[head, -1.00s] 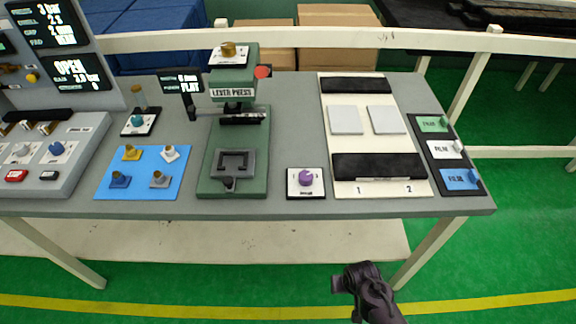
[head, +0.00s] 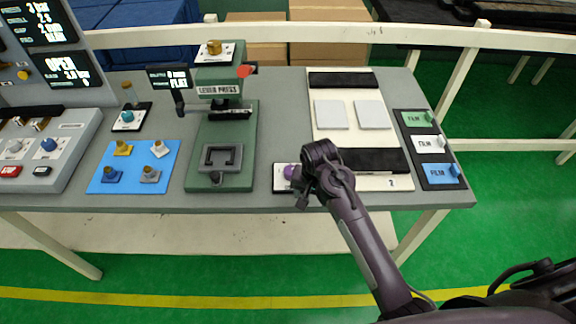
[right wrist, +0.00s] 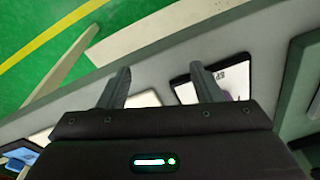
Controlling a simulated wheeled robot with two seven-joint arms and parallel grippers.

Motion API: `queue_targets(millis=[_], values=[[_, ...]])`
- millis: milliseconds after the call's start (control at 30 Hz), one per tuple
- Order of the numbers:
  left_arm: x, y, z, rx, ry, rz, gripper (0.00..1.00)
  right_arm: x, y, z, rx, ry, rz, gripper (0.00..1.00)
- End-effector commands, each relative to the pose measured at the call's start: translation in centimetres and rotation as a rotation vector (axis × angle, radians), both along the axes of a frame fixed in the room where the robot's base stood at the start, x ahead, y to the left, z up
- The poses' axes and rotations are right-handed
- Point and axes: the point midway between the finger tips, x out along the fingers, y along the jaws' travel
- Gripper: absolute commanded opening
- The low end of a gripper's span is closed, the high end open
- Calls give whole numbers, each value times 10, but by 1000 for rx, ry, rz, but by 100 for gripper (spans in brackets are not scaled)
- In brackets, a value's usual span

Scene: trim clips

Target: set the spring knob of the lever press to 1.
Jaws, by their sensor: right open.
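The lever press (head: 199,168) is green and stands at the middle of the table. A brass knob (head: 213,47) sits on a white plate on its top. A purple knob (head: 289,172) on a small white dial plate (head: 282,187) stands right of the press, partly hidden by my right gripper. I cannot read the dial marks. My right gripper (head: 303,190) is beside the purple knob, just to its right in the head view. In the right wrist view its fingers (right wrist: 160,75) are apart and empty, and the dial plate (right wrist: 236,72) shows behind one finger. My left gripper is out of view.
A small display (head: 168,78) stands by the press. A blue mat (head: 132,168) with several small blocks and a teal knob (head: 127,116) lie left. A white board (head: 344,133) with grey pads and film labels (head: 432,142) lie right.

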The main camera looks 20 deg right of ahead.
Motion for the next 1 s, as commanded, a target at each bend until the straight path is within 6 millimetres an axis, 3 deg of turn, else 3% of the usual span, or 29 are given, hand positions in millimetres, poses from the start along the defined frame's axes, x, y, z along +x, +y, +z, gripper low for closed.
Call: queue_targets(millis=[300, 533, 667, 1000], values=[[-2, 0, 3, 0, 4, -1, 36, 79, 13, 57, 42, 73, -362, 59], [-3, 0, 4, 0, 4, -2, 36, 105, 21, 79, 49, 114, -518, 59], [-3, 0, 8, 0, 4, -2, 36, 106, 22, 72, 48, 119, -529, 59], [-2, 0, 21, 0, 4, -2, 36, 106, 21, 20, 48, 118, -527, 59]])
